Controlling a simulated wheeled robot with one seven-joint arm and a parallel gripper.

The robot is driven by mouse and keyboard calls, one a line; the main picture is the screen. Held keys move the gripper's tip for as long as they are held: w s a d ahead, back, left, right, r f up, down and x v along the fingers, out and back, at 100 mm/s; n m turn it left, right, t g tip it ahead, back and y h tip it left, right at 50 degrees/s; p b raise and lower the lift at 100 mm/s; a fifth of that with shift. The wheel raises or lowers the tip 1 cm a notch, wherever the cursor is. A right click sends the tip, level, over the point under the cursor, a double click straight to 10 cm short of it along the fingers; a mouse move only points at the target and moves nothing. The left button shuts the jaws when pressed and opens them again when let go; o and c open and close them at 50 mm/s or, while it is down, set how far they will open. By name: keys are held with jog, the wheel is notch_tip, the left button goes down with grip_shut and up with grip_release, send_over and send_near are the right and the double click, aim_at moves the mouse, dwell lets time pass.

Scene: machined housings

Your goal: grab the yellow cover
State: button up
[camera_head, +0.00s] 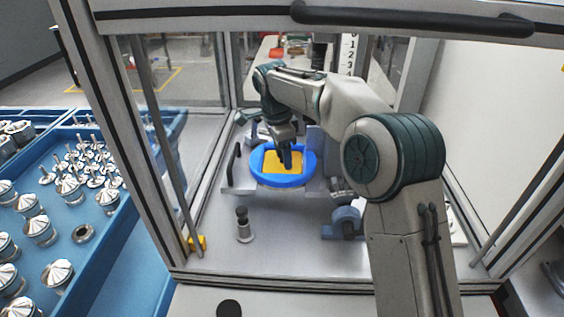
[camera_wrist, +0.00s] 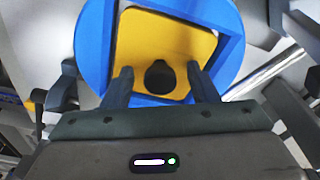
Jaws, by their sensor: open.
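The yellow cover (camera_head: 270,160) is a square plate lying inside a round blue holder (camera_head: 285,181). In the wrist view the yellow cover (camera_wrist: 165,38) has a dark round knob (camera_wrist: 159,75) near its lower edge, and the blue holder (camera_wrist: 95,45) surrounds it. My gripper (camera_head: 286,163) is over the cover inside the enclosure. In the wrist view my gripper (camera_wrist: 163,76) is open, with one finger on each side of the knob. A gap shows between each finger and the knob. I cannot tell how far the fingertips are above the cover.
A metal-framed enclosure with a front post (camera_head: 133,130) and top handle (camera_head: 410,17) surrounds the work area. A small dark-topped cylinder (camera_head: 243,226) stands in front of the holder. Blue trays (camera_head: 118,226) of machined parts lie outside at left.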

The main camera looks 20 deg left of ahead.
jog(key=c, duration=1.1)
jog(key=shift+r, duration=0.1)
